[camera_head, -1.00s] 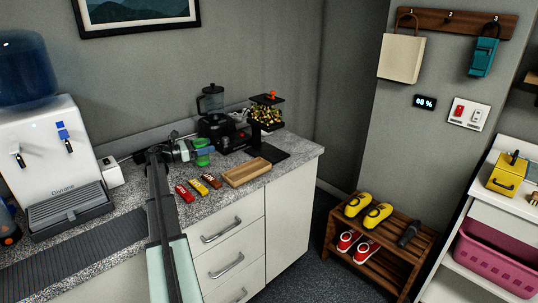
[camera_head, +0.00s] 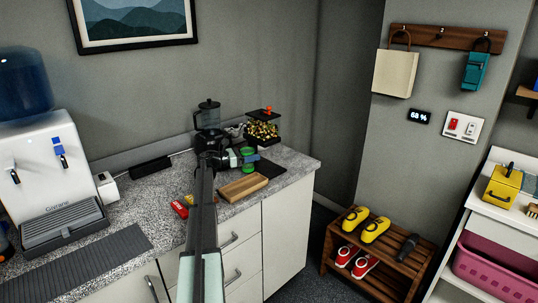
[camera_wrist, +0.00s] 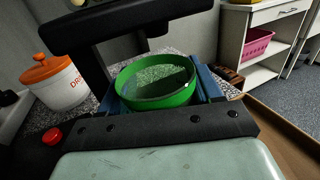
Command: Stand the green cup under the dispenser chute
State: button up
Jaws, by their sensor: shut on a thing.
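The green cup (camera_head: 248,167) is held upright by my gripper (camera_head: 243,158) at the back right of the counter. In the wrist view the cup (camera_wrist: 157,84) shows its open rim between the blue finger pads, and my gripper (camera_wrist: 160,92) is shut on it. The dispenser (camera_head: 263,130), with a colourful filling and a red-orange knob, stands just behind and to the right of the cup. Its black frame (camera_wrist: 95,68) rises beyond the cup in the wrist view, with a dark part overhead. The chute mouth is not clear, and I cannot tell whether the cup touches the counter.
A black grinder-like machine (camera_head: 208,115) stands left of the dispenser. A white jar with an orange lid (camera_wrist: 60,80) is close at left. The water dispenser (camera_head: 50,175) is far left.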

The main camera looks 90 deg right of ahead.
jog(key=x, duration=0.8)
jog(key=shift+s+d, duration=0.1)
jog(key=shift+s, duration=0.05)
jog(key=shift+f, duration=0.3)
jog(key=shift+f, duration=0.2)
jog(key=o, duration=1.1)
jog(key=shift+r, duration=0.2)
jog(key=shift+w, duration=0.25)
jog(key=v, duration=1.1)
jog(key=shift+w+a, duration=0.2)
